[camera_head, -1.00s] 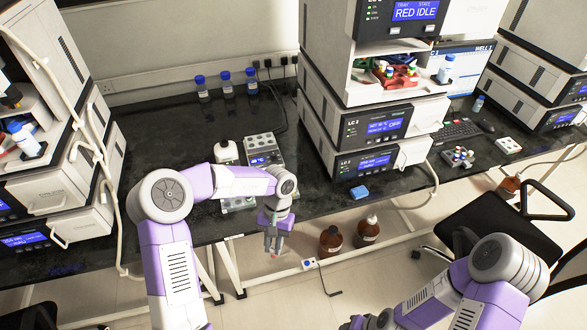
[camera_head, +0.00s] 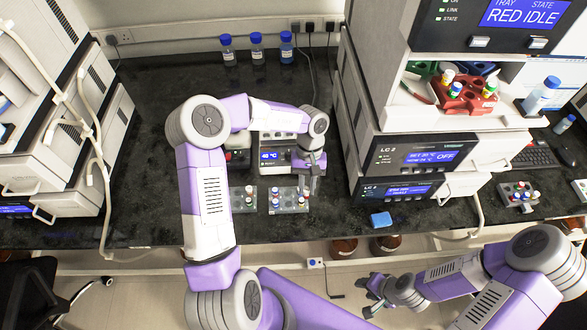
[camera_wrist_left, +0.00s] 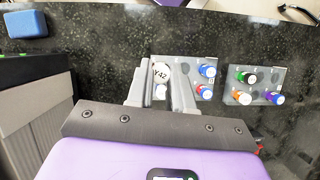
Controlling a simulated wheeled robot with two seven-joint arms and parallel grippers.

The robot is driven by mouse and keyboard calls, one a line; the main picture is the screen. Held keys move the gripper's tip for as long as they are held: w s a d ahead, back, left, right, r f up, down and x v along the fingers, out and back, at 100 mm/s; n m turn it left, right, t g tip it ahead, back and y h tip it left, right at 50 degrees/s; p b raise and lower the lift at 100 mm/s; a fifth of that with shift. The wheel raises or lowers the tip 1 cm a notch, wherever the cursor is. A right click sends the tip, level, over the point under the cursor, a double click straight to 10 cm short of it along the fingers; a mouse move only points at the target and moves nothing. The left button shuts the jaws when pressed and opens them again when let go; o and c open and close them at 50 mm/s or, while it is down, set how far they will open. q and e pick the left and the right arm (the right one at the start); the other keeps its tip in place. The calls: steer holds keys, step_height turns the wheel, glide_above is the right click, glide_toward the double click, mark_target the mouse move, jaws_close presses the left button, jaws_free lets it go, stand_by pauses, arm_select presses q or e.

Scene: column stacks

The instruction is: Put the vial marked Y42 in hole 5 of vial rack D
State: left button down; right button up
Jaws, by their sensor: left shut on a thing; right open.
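My left gripper (camera_head: 314,190) is shut on a vial (camera_wrist_left: 161,72) with a white top marked Y42, seen between its fingers in the left wrist view. It holds the vial at the right rack (camera_head: 289,209), which also shows in the wrist view (camera_wrist_left: 207,92) with several capped vials. Whether the vial is above the rack or in a hole I cannot tell. A second rack (camera_head: 243,208) with several vials stands to the left; it also shows in the wrist view (camera_wrist_left: 236,77). I cannot read the rack letters or hole numbers. My right gripper (camera_head: 370,295) is open, low before the bench.
An instrument (camera_head: 270,155) with a blue display stands behind the racks. Blue-capped bottles (camera_head: 257,50) line the back. A blue block (camera_head: 381,220) lies near the front edge, by the LC 2 stack (camera_head: 420,155). Dark bench (camera_head: 150,170) is clear on the left.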

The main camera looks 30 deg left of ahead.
arm_select(q)
steer(key=shift+w+a+f+n+t+y+b, duration=0.1)
steer(key=shift+a+f+n+t+y+b, duration=0.4)
steer(key=shift+a+f+n+t+b, duration=3.25)
steer(key=shift+s+d+r+n+g+y+b, duration=0.1)
steer(key=shift+d+r+n+g+y+b, duration=0.85)
steer(key=shift+n, duration=6.75)
steer(key=shift+w+a+n+t+y+b, duration=0.1)
steer(key=shift+a+n+t+b, duration=1)
steer(key=shift+n, duration=4.65)
steer(key=shift+d+t, duration=0.3)
steer(key=shift+d, duration=0.2)
steer(key=shift+f+b, duration=0.3)
steer(key=shift+f, duration=0.35)
steer(key=shift+f, duration=0.4)
steer(key=c, duration=0.6)
jaws_free()
